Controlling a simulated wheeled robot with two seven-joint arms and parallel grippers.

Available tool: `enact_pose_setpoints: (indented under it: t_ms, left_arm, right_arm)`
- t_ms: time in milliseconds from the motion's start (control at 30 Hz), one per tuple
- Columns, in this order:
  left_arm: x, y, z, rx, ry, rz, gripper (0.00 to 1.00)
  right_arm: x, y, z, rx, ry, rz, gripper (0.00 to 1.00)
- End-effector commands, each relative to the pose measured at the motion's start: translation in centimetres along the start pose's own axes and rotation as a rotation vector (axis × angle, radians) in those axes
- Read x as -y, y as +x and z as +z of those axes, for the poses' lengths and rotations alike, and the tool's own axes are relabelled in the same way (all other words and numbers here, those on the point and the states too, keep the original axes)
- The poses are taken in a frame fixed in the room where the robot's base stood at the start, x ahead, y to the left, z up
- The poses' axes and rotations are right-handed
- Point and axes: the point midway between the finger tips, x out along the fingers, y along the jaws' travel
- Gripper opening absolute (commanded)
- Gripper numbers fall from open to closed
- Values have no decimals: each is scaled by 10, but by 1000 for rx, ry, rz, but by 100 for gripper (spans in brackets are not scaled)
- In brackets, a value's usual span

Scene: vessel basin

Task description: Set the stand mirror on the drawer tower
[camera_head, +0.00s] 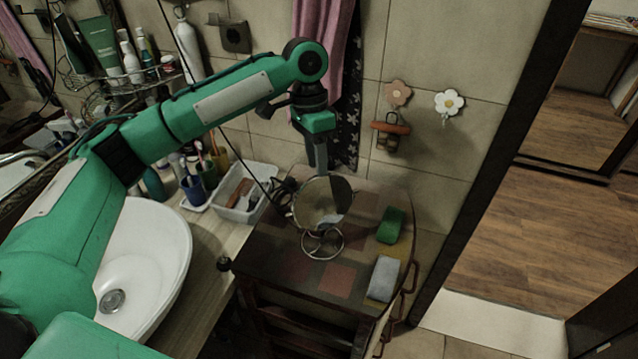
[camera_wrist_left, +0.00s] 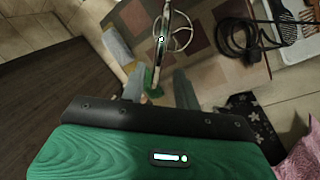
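The stand mirror (camera_head: 318,204), a round mirror with a wire-ring base, appears to stand upright on the patterned top of the dark wooden drawer tower (camera_head: 275,268). In the left wrist view the mirror (camera_wrist_left: 162,38) shows nearly edge-on, with its ring base beside it. My left gripper (camera_head: 320,172) points down at the mirror's upper rim. In the left wrist view my left gripper (camera_wrist_left: 158,88) has its fingers apart, with the mirror's rim near the gap; I see no clear contact. The right gripper is not in view.
A green sponge (camera_head: 390,226) and a grey-white block (camera_head: 383,279) lie on the tower's right side. A white tray (camera_head: 262,213) with brushes and a black cable stand to the left, beside the washbasin (camera_head: 165,245). Flower hooks (camera_head: 449,103) hang on the wall.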

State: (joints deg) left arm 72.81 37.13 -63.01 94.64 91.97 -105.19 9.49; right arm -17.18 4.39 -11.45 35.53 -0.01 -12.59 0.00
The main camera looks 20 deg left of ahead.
Motion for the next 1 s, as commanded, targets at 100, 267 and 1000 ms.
enact_pose_setpoints:
  t_ms: [100, 267, 1000]
  left_arm:
    - [1, -22, -1, -3, 0, -1, 32]
    - [1, -45, 0, -2, 0, 1, 32]
    - [0, -54, 0, 0, 0, 1, 32]
  right_arm:
    - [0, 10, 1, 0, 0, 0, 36]
    - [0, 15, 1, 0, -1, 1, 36]
    - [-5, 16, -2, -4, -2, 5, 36]
